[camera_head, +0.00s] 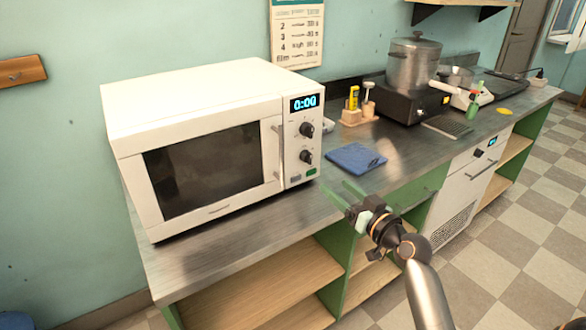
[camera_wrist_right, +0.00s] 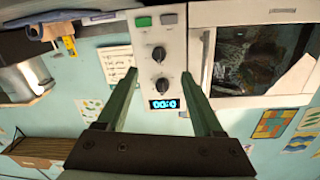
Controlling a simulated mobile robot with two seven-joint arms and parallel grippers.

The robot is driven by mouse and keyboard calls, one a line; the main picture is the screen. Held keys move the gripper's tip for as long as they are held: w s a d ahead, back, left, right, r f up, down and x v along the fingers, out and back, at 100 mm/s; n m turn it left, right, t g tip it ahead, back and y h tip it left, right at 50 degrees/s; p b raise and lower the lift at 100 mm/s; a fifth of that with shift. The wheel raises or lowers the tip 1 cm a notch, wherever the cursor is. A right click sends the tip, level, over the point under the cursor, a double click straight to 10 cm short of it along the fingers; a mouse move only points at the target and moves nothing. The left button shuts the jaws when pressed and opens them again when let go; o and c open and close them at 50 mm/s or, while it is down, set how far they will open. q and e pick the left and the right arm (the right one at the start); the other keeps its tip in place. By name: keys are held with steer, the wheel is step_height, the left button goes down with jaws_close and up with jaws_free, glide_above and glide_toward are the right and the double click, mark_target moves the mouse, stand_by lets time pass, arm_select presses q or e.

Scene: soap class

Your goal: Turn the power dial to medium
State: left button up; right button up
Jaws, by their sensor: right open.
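The white microwave (camera_head: 200,130) stands on the left of the counter with its door shut. Its control panel has a blue display reading 0:00, an upper dark dial (camera_head: 307,129) and a lower dark dial (camera_head: 306,156). The labels are too small to tell which is the power dial. My right gripper (camera_head: 334,186) is open and empty, below and in front of the panel, apart from it. In the right wrist view, upside down, the upper dial (camera_wrist_right: 159,85) and lower dial (camera_wrist_right: 158,53) appear between the open fingers. My left gripper is not in view.
A folded blue cloth (camera_head: 356,158) lies on the counter (camera_head: 240,236) right of the microwave. Farther right are a wooden holder (camera_head: 351,118) with small items and a steel pot (camera_head: 413,64) on a dark burner. Open shelves are below the counter. The air before the panel looks clear.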

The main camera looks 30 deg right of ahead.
mark_target(311, 160)
steer(key=w, duration=1.2)
steer(key=shift+w+r, duration=0.3)
steer(key=shift+r, duration=0.1)
jaws_close()
